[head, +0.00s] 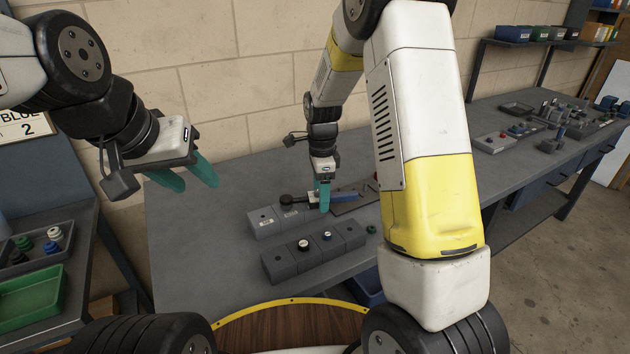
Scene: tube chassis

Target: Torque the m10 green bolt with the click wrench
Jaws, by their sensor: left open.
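A small green-topped piece (371,229), possibly the green bolt, is on the bench right of the blocks, partly beside my right arm. My left gripper (192,182) is open and empty, raised above the bench's left end.
The rear grey block (265,222) carries a label. The front grey block (280,268) holds a white-topped and a blue-topped piece. A dark flat plate (352,206) lies by the wrench. A green tray (30,303) is at left. The bench's left part is clear.

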